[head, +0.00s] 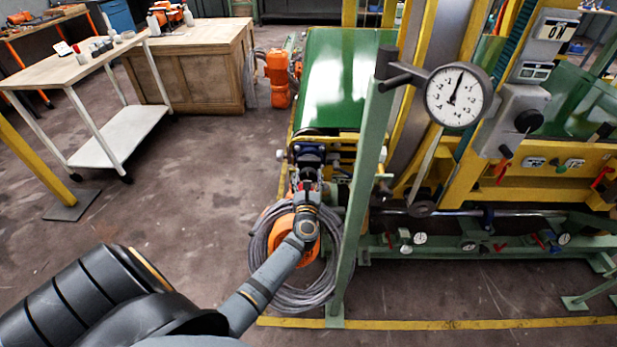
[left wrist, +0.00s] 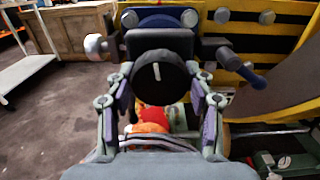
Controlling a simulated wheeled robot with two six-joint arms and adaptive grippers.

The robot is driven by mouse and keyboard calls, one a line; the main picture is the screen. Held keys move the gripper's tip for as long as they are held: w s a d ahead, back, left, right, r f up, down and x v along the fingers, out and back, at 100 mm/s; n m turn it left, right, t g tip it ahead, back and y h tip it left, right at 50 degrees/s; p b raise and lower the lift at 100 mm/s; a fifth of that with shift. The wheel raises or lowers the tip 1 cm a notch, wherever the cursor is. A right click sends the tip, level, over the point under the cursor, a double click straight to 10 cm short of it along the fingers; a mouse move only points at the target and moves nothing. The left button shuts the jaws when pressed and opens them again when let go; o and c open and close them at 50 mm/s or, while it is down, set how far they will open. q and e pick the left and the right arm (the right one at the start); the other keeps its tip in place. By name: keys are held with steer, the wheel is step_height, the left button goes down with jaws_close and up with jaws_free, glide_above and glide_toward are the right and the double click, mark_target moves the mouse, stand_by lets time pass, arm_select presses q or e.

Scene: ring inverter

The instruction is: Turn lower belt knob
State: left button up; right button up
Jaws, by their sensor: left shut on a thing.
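The lower belt knob (left wrist: 160,80) is round and black with a short white mark, which stands nearly upright. It sits on a dark housing (left wrist: 158,42) at the end of the belt machine. My left gripper (head: 307,187) reaches the front end of the green conveyor belt (head: 340,75) in the head view. In the left wrist view my left gripper (left wrist: 160,86) has one finger on each side of the knob and is shut on it. In the head view the gripper and wrist largely hide the knob. My right gripper is not in view.
A green post (head: 360,200) rises just right of the gripper, with a dial gauge (head: 458,95) nearby. A wheeled table (head: 75,70) and wooden cabinet (head: 190,65) stand at left. Floor at left is clear.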

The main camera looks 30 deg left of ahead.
arm_select(q)
steer(key=shift+c, duration=0.8)
steer(key=shift+m, duration=0.4)
